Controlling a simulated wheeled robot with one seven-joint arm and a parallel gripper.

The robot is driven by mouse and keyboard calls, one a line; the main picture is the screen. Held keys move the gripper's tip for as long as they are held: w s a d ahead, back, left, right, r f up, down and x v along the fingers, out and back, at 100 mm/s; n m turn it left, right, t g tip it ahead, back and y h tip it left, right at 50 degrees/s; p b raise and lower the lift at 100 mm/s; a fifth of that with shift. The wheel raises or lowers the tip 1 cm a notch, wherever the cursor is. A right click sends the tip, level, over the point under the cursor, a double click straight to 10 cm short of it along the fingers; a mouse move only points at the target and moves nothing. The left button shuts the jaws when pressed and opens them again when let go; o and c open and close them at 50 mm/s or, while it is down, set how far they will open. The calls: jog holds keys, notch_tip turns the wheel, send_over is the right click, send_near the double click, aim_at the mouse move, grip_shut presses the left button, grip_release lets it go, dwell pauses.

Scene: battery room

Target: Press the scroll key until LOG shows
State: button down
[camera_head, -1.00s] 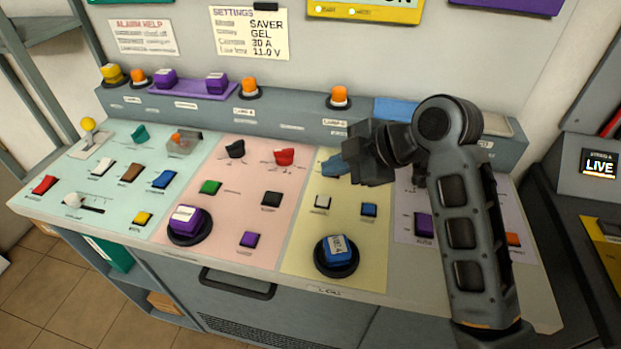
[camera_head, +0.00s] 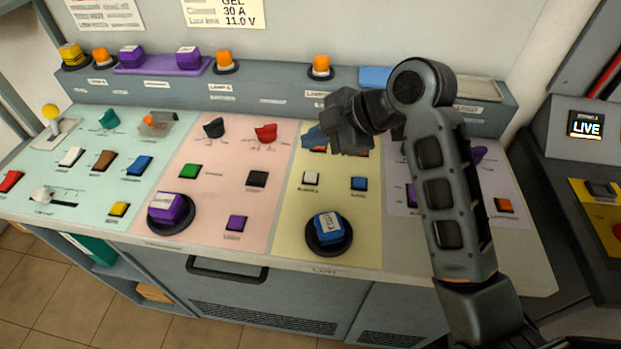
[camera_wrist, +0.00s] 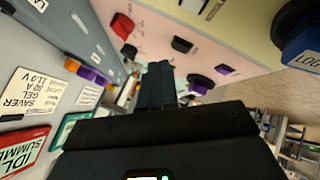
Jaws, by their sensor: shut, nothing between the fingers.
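The small display (camera_head: 586,125) on the unit at the far right reads LIVE. Below it, on a yellow panel, a grey key (camera_head: 601,190) shows near the right edge; I cannot read its marking, so I cannot tell whether it is the scroll key. My gripper (camera_head: 328,136) is above the back of the yellow console section, well left of the display and key. In the wrist view its fingers (camera_wrist: 159,85) are together and empty. Neither the display nor the grey key is seen in the wrist view.
The console (camera_head: 150,228) carries several switches and knobs. A big blue button (camera_head: 328,228) and a purple one (camera_head: 170,209) stand on black bases. Orange lamps line the back ledge (camera_head: 270,92). A red control is partly cut off at the right edge.

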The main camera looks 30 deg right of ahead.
aim_at(315, 178)
jog(key=shift+f+b, duration=2.1)
jog(key=shift+f, duration=1.1)
jog(key=shift+f, duration=0.4)
jog(key=shift+f+b, duration=0.5)
jog(key=shift+b, duration=0.05)
jog(key=shift+r, duration=0.1)
jog(key=shift+r+p, duration=0.7)
jog(key=shift+r, duration=0.1)
jog(key=shift+r, duration=0.15)
notch_tip(315, 178, up, 5)
jog(key=p, duration=0.4)
